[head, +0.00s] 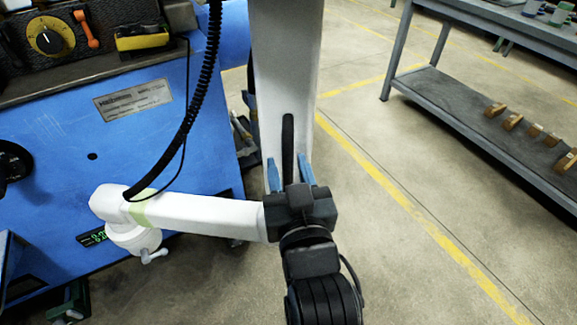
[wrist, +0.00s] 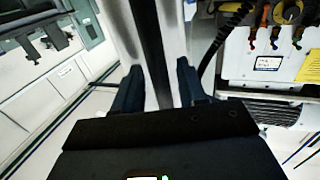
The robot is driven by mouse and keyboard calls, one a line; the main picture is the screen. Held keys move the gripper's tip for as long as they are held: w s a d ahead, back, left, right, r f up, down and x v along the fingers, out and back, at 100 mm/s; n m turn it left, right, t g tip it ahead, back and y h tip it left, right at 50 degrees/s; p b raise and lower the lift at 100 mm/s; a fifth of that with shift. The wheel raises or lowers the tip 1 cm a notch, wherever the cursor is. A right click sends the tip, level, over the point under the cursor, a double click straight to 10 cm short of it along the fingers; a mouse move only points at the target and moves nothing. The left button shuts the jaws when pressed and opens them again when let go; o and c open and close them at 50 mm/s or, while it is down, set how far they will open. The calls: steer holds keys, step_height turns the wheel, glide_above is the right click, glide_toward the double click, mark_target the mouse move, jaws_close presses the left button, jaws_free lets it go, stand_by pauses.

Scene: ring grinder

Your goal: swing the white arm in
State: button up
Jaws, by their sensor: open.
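The white arm (head: 195,212) runs from a round joint with a green band at the left, by the blue machine, to behind my gripper. A wide white beam (head: 285,60) rises from there to the top edge; the join between them is hidden. A dark upright bar (head: 288,135) lies along the beam's face. My gripper (head: 288,160) is open, its blue fingers on either side of the bar's lower part, with gaps visible. In the wrist view, the dark bar (wrist: 150,40) passes between the open fingertips (wrist: 159,66). Contact depth cannot be told.
The blue machine (head: 150,140) with a knob panel fills the left, and a black ribbed hose (head: 190,100) hangs to the arm's joint. A grey shelf (head: 455,95) with wooden blocks stands at the right. Open floor (head: 400,220) with yellow lines lies right of the beam.

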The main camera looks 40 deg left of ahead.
steer(key=shift+w+a, duration=0.1)
steer(key=shift+a, duration=0.05)
steer(key=shift+c, duration=0.3)
jaws_close()
